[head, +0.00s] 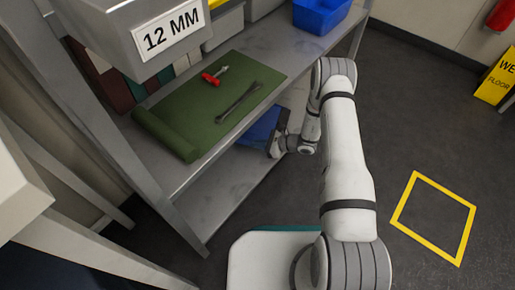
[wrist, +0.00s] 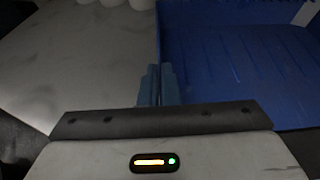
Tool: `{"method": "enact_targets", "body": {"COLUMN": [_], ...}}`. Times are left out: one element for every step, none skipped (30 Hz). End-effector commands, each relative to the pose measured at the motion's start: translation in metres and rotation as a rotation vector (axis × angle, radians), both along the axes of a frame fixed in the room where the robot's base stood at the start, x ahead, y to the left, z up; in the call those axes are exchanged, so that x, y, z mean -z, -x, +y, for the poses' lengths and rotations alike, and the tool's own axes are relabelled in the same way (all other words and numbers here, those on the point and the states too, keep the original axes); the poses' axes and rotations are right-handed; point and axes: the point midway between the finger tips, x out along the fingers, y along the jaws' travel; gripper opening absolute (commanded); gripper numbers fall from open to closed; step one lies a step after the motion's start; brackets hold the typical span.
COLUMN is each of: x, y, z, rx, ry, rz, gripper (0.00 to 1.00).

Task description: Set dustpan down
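A blue ridged piece, which looks like the dustpan (wrist: 235,60), fills the right side of the wrist view. In the head view the dustpan (head: 260,128) shows partly beneath the upper shelf, beside my gripper. My gripper (wrist: 157,85) has its two fingers close together at the left edge of the blue piece, and they appear shut on that edge. In the head view the fingertips are hidden behind the wrist. I cannot tell whether the dustpan touches the lower shelf (head: 215,190).
The upper shelf (head: 180,173) holds a green mat (head: 195,110) with a wrench (head: 238,102) and a red-handled tool (head: 212,77). A blue bin (head: 318,14) stands at its far end. A yellow floor sign (head: 497,80) is at the right; the floor between is mostly clear.

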Motion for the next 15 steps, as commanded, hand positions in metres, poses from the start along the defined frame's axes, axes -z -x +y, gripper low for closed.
{"method": "enact_targets", "body": {"x": [0.012, 0.017, 0.023, 0.026, 0.028, 0.029, 0.029, 0.028, 0.027, 0.027, 0.027, 0.027, 0.028, 0.028, 0.030], "y": [0.000, 0.000, 0.000, 0.000, 0.000, 0.000, -0.001, -0.001, -0.001, -0.001, -0.001, -0.001, -0.001, -0.001, -0.001], "z": [-0.001, -0.001, -0.001, -0.001, -0.001, -0.002, -0.002, -0.002, -0.002, -0.002, -0.002, -0.002, -0.002, -0.002, -0.002], "rx": [0.001, 0.001, 0.003, 0.003, 0.002, 0.003, 0.003, 0.003, 0.004, 0.004, 0.004, 0.004, 0.004, 0.004, 0.004], "ry": [0.000, 0.000, 0.000, 0.000, -0.001, -0.001, -0.001, -0.001, -0.001, -0.001, -0.001, -0.001, -0.001, -0.001, 0.000], "rz": [0.001, 0.001, 0.001, 0.001, 0.000, 0.000, 0.000, 0.000, -0.001, -0.001, -0.001, -0.001, -0.001, 0.000, 0.000], "gripper": [0.00, 0.00, 0.00, 0.00, 0.00, 0.00, 0.00, 0.00, 0.00, 0.00, 0.00, 0.00, 0.00, 0.00, 0.00]}}
